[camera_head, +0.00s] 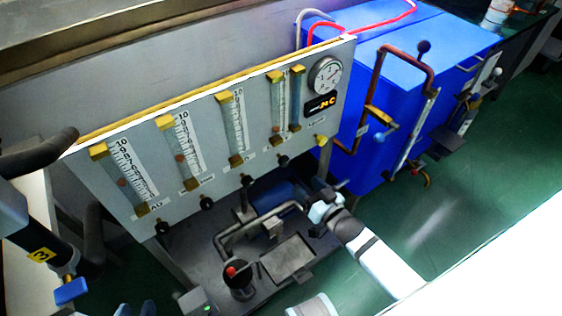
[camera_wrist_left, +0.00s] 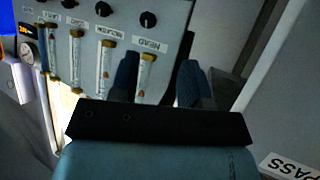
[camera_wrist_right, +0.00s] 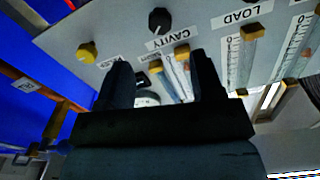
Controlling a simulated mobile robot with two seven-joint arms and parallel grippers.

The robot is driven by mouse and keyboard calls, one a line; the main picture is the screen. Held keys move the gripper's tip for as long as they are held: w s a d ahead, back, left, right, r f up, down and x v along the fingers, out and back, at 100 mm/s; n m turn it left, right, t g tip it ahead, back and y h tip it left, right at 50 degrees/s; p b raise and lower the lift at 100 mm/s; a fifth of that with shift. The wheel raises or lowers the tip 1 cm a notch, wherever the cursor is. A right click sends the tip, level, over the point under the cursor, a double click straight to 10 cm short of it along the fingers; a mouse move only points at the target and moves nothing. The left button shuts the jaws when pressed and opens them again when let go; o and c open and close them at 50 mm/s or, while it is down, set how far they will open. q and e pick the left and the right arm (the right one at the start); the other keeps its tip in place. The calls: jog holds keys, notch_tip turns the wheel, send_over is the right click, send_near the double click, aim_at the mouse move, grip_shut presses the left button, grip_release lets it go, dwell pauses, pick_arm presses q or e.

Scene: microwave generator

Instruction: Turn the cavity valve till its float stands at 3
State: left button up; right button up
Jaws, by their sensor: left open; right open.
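The cavity valve is a black knob (camera_head: 283,160) low on the grey panel, also seen in the right wrist view (camera_wrist_right: 159,20) beside the CAVITY label. Its glass flow tube (camera_head: 279,97) stands above it in the head view; the float's reading is too small to tell. My right gripper (camera_head: 322,202) is open and empty, apart from the panel, below and right of the knob in the head view. In the right wrist view the knob lies beyond the gap between the fingers (camera_wrist_right: 160,80). My left gripper (camera_head: 135,308) is open and empty, low in front of the panel's left end.
Other black knobs (camera_head: 207,203) and a yellow knob (camera_head: 320,140) line the panel's lower edge. A round gauge (camera_head: 325,76) is at its upper right. Pipes and a blue motor (camera_head: 272,196) stand below. A blue cabinet (camera_head: 425,60) with copper pipes (camera_head: 376,110) is at right.

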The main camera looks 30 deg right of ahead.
aim_at(286, 164)
jog(key=w, duration=0.3)
jog(key=w+a+b, duration=0.1)
jog(key=w, duration=0.6)
jog(key=shift+a+f+b, duration=0.1)
jog(key=shift+a+b, duration=0.1)
jog(key=shift+b, duration=0.2)
jog(key=shift+w, duration=0.5)
pick_arm(q)
jog(key=shift+w+d+r+t+h, duration=0.15)
jog(key=shift+w+d+r+t, duration=0.2)
jog(key=shift+r, duration=0.15)
jog(key=shift+w+d+r+t+h, duration=0.15)
jog(key=shift+w+d+r+t, duration=0.2)
jog(key=shift+r, duration=0.15)
pick_arm(e)
jog(key=shift+w+a, duration=0.1)
